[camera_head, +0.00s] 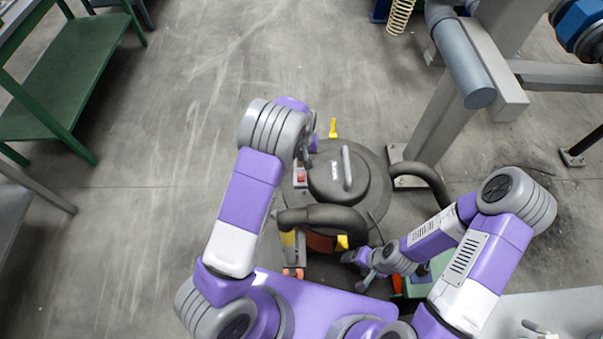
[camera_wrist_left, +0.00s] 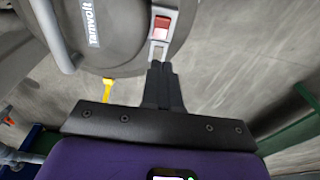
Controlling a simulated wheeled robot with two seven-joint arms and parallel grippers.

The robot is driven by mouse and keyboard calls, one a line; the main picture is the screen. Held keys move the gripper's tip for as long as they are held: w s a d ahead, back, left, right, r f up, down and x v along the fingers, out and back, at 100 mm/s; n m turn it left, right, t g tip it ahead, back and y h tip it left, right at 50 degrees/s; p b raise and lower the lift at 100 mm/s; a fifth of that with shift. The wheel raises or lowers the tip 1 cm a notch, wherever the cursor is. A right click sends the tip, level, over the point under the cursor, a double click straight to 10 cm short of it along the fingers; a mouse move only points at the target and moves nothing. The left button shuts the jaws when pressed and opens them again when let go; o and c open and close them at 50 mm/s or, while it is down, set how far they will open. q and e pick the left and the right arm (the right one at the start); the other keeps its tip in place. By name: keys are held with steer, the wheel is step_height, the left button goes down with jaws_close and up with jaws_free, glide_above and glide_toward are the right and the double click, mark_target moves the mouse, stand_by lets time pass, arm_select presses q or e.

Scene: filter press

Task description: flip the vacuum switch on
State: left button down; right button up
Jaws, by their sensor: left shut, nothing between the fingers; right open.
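The vacuum (camera_head: 325,181) is a round dark grey machine with a lid handle, standing on the floor in front of me. Its red switch (camera_head: 300,175) sits on a light plate at the lid's left edge. In the left wrist view the red switch (camera_wrist_left: 162,27) lies just beyond my left gripper (camera_wrist_left: 160,66), whose fingers are shut and empty. The fingertips overlap the plate's near end; I cannot tell whether they touch it. In the head view my left gripper (camera_head: 304,158) is partly hidden by its wrist. My right gripper (camera_head: 367,281) is open, low at the vacuum's near right.
A black hose (camera_head: 325,216) curves across the vacuum's near side. Yellow clips (camera_head: 333,128) stick out at its rim. A grey steel post (camera_head: 440,130) stands to the right, and a green bench (camera_head: 70,80) at far left. The floor between bench and vacuum is clear.

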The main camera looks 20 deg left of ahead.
arm_select(q)
steer(key=b, duration=0.5)
glide_toward(301, 179)
steer(key=f, duration=0.2)
steer(key=w+f, duration=0.1)
steer(key=f, duration=0.2)
steer(key=shift+w+a+f, duration=0.1)
steer(key=shift+w+f, duration=0.05)
steer(key=shift+w, duration=0.1)
steer(key=shift+s+f, duration=0.2)
steer(key=shift+f, duration=0.35)
